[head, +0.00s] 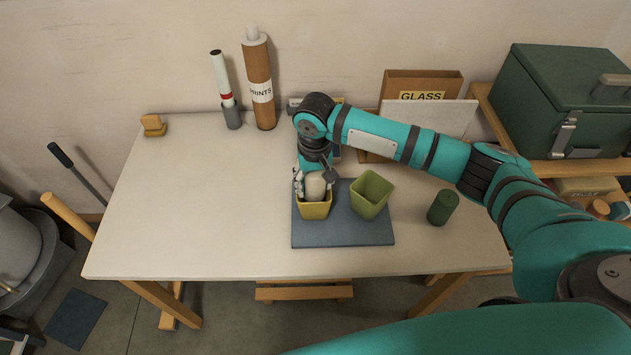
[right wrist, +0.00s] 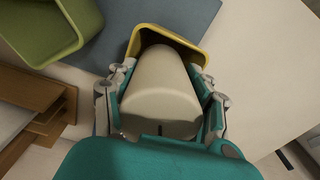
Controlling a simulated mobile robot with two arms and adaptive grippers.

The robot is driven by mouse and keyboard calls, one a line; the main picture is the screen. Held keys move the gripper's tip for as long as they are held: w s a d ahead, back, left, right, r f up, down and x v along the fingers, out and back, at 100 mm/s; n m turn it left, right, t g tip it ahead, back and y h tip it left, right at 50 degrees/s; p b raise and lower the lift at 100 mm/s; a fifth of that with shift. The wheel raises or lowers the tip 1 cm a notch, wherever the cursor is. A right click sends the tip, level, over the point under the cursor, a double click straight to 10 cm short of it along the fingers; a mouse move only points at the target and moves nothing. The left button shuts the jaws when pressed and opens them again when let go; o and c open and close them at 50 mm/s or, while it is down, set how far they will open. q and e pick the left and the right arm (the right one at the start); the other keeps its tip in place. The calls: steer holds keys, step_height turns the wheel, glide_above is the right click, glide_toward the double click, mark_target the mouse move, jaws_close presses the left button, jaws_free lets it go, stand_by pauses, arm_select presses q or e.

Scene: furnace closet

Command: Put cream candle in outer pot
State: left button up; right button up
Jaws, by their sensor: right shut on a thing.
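The cream candle (head: 316,187) is held upright by my right gripper (head: 313,180), which is shut on it from above. In the head view the candle's lower end is at the mouth of the yellow square pot (head: 314,211). In the right wrist view the candle (right wrist: 160,95) sits between the fingers, its far end inside the rim of the yellow pot (right wrist: 143,34). Whether it touches the pot's bottom is hidden. An olive-green square pot (head: 370,198) stands to the right on the same blue-grey mat (head: 340,236) and looks empty. My left gripper is not in view.
A dark green cylinder (head: 443,207) stands right of the mat on the white table (head: 200,220). Tubes (head: 262,85), a wooden block (head: 153,125) and a GLASS box (head: 425,82) are at the back. The table's left part is clear.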

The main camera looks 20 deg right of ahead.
steer(key=o, duration=1)
steer(key=shift+s+f, duration=0.3)
steer(key=shift+f, duration=0.2)
steer(key=shift+s+f, duration=0.3)
steer(key=shift+f, duration=0.2)
steer(key=o, duration=0.3)
steer(key=shift+w+f, duration=0.15)
steer(key=shift+w, duration=0.05)
steer(key=shift+o, duration=0.2)
steer(key=shift+w+a+g, duration=0.1)
steer(key=shift+w+g, duration=0.05)
steer(key=shift+g, duration=0.15)
steer(key=shift+w+r, duration=0.15)
steer(key=shift+r, duration=0.25)
step_height(320, 180, up, 13)
steer(key=shift+w+f+b, duration=0.1)
steer(key=shift+b, duration=0.9)
